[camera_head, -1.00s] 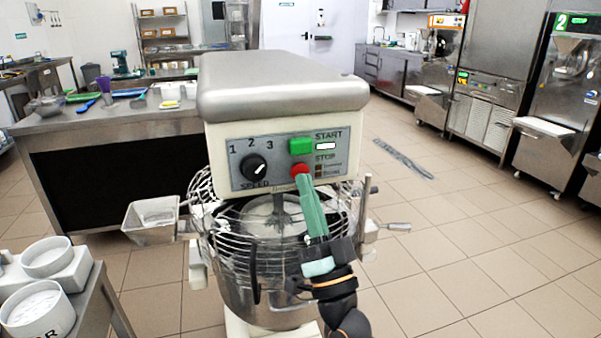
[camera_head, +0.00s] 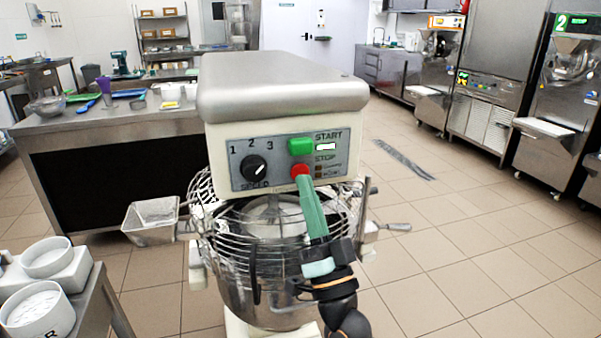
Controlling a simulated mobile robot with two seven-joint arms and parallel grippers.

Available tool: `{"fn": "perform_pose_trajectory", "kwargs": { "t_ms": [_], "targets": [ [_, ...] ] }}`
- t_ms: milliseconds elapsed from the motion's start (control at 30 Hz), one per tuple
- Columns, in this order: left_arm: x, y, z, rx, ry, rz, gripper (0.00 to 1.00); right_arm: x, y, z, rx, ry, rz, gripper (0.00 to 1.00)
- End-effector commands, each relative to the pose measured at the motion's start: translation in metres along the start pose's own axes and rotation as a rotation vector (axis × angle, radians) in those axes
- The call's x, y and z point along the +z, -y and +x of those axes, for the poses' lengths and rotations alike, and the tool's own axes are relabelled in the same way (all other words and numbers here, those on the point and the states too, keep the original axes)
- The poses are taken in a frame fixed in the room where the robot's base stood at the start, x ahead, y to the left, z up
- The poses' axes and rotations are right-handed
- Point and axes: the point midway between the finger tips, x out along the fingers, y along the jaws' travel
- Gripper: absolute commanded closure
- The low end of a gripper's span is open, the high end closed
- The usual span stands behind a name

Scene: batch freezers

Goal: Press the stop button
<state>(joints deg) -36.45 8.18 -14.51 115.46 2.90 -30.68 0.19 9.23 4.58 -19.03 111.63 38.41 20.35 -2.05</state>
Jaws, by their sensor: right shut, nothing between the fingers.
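My left gripper is not in view.
The mixer (camera_head: 280,90) has a wire guard (camera_head: 235,238) around its bowl, close to my right arm. A black speed knob (camera_head: 254,168) is left of the buttons. A table with white tubs (camera_head: 40,310) stands at the lower left.

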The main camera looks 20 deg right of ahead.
Motion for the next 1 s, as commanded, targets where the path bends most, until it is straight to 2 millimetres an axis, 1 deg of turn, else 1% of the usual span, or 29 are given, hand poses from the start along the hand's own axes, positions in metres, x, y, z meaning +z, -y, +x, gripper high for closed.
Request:
{"fn": "perform_pose_trajectory", "kwargs": {
  "t_ms": [400, 733, 1000],
  "targets": [
    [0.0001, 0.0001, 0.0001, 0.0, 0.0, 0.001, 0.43, 0.0, 0.0, 0.0, 0.0, 0.0, 0.0, 1.0],
    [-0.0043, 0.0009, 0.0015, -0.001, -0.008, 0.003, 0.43, 0.0, 0.0, 0.0001, 0.0, 0.0, 0.0, 1.0],
    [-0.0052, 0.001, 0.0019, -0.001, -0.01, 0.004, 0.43, 0.0038, -0.0038, 0.0053, 0.0, 0.0, -0.001, 1.0]
  ]
}}
